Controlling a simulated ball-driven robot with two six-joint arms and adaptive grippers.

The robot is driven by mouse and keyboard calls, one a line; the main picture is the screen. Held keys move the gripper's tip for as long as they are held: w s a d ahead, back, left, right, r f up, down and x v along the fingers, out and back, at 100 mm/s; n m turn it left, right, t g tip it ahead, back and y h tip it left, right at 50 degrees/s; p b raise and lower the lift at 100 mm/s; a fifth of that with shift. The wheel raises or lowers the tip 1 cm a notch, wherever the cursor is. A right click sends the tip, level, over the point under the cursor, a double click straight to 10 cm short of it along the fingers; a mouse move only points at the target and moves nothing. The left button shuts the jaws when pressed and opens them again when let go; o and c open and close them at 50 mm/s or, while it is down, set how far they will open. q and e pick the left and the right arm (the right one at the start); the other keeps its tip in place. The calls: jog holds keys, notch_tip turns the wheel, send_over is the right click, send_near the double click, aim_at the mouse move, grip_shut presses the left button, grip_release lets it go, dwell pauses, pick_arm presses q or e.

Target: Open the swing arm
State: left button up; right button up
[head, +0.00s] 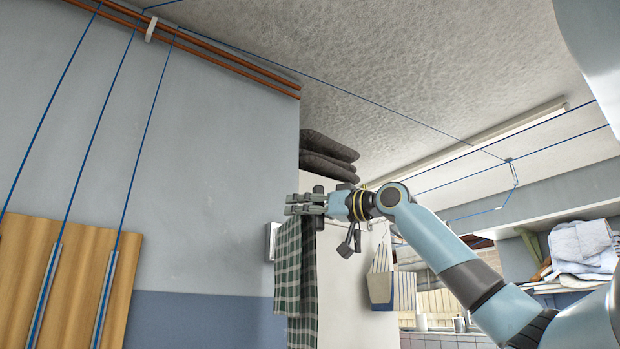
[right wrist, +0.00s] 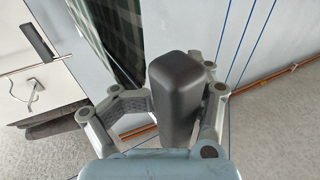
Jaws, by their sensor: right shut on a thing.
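A dark grey block with rounded edges (right wrist: 177,95) stands between the fingers of my right gripper (right wrist: 172,108) in the right wrist view. It looks like the end of the swing arm, but the rest of the arm cannot be made out. In the head view my right gripper (head: 306,204) is shut on this dark end (head: 318,189), in front of the wall's corner. A green checked cloth (head: 296,280) hangs just below the gripper; it also shows in the right wrist view (right wrist: 112,30). My left gripper is out of view.
A grey-blue wall (head: 215,170) fills the left, with blue cords and a wooden corrugated board (head: 70,280). Dark folded cushions (head: 328,158) lie above a white surface behind the gripper. Folded laundry (head: 582,248) lies on a shelf.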

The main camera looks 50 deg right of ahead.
notch_tip(320, 180, up, 8)
jog(key=s+t, duration=0.2)
jog(key=t, duration=0.1)
jog(key=shift+s+a+r+y, duration=0.2)
jog(key=shift+s+a+y, duration=0.05)
jog(key=shift+s+y, duration=0.15)
jog(key=f+g, duration=0.1)
jog(key=f, duration=0.1)
jog(key=f+g+b, duration=0.1)
jog(key=f, duration=0.2)
jog(key=d+f+g+b, duration=0.1)
jog(key=f, duration=0.2)
jog(key=shift+w+f+g+h, duration=0.15)
jog(key=shift+f+g+h, duration=0.05)
jog(key=shift+g+h, duration=0.1)
jog(key=s+d+f+b, duration=0.4)
jog(key=d+b, duration=0.2)
jog(key=d, duration=0.1)
jog(key=shift+d, duration=0.4)
